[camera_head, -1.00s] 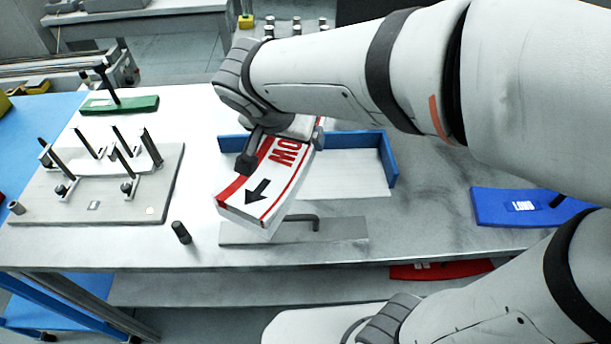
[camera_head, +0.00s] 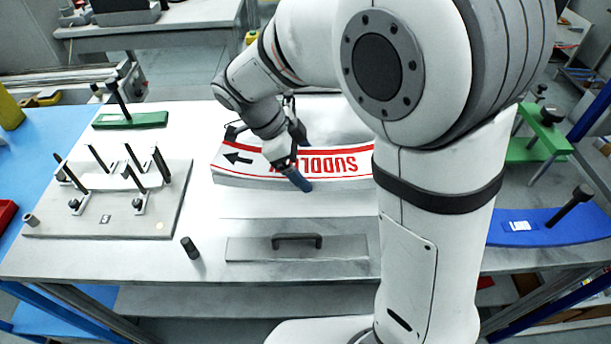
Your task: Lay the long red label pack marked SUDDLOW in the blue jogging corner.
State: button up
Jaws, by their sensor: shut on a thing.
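The long label pack (camera_head: 335,166) is white with red stripes, red SUDDLOW letters that read upside down, and a black arrow at its left end. It lies roughly level, left to right, behind the handled plate; my arm hides its right end. My gripper (camera_head: 296,158) is shut on the pack near its middle, one finger showing at the front edge. The blue jogging corner's walls are hidden behind the pack and my arm. I cannot tell whether the pack touches its floor.
A grey plate with a dark handle (camera_head: 297,242) lies in front. A fixture board (camera_head: 110,205) with several posts is at left, with a dark peg (camera_head: 190,248) beside it. A green block (camera_head: 130,120) stands behind. A blue curved piece (camera_head: 545,228) is at right.

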jog(key=shift+f, duration=2.2)
jog(key=shift+f+b, duration=0.6)
jog(key=shift+b, duration=0.05)
jog(key=o, duration=1.6)
jog(key=shift+o, duration=0.2)
